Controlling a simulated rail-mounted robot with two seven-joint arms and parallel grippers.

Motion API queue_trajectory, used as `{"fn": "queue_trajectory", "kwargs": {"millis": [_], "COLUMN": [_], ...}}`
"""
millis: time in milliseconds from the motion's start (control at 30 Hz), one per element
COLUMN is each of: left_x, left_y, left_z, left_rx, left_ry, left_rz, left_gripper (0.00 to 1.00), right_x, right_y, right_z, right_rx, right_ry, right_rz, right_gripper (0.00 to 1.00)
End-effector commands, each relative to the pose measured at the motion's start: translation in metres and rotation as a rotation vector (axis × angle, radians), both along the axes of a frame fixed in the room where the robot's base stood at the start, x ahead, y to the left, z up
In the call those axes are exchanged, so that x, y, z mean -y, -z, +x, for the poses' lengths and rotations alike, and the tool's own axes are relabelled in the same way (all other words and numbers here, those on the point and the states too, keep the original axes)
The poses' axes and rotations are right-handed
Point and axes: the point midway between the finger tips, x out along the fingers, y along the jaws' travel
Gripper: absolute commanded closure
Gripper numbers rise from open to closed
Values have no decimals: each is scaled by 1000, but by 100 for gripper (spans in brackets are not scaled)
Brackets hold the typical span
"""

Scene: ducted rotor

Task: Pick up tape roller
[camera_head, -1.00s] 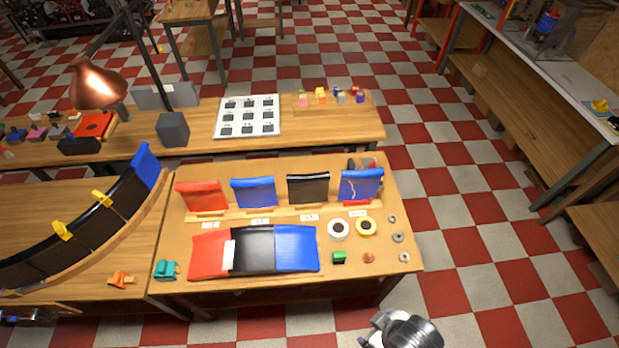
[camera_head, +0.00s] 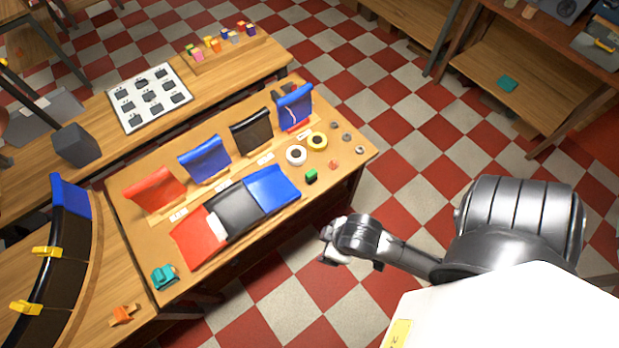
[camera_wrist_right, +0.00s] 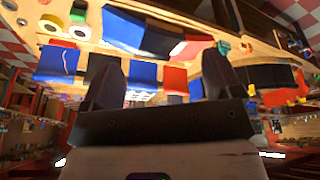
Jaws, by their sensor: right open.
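A teal tool (camera_head: 164,277), which may be the tape roller, lies at the near left corner of the work table. It also shows small in the right wrist view (camera_wrist_right: 224,47). A white tape ring (camera_head: 296,156) and a yellow tape ring (camera_head: 317,141) lie on the right part of the table, with a small green block (camera_head: 311,176) in front of them. My right gripper (camera_head: 328,246) is off the table's front right edge, above the floor, apart from everything. In the wrist view its two fingers (camera_wrist_right: 163,75) are spread and empty. My left gripper is out of view.
Red, black and blue panels (camera_head: 235,210) lie mid-table. Upright panels (camera_head: 205,157) stand in a row behind them. A curved black piece with yellow clamps (camera_head: 47,252) and an orange tool (camera_head: 123,315) are at the left. The floor right of the table is clear.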

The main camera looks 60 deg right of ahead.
Motion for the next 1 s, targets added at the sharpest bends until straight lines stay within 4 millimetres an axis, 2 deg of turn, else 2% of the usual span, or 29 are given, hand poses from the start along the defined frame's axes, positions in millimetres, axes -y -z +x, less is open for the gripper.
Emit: {"fn": "queue_trajectory", "kwargs": {"millis": [400, 500, 733, 867, 967, 1000], "left_x": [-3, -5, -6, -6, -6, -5], "left_y": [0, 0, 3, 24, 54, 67], "left_z": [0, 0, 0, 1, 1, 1], "left_rx": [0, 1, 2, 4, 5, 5], "left_ry": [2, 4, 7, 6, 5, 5], "left_rz": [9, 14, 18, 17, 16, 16], "left_gripper": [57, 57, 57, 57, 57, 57], "right_x": [-3, -4, -5, -4, 0, 3], "right_y": [0, 0, 1, 10, 17, 18], "right_z": [-1, 0, 4, 30, 67, 85], "right_rx": [-1, -1, 12, 74, 173, 221], "right_ry": [2, 4, 5, 4, -5, -12], "right_rz": [9, 12, 15, 14, -2, -14], "right_gripper": [15, 11, 11, 11, 11, 11]}}
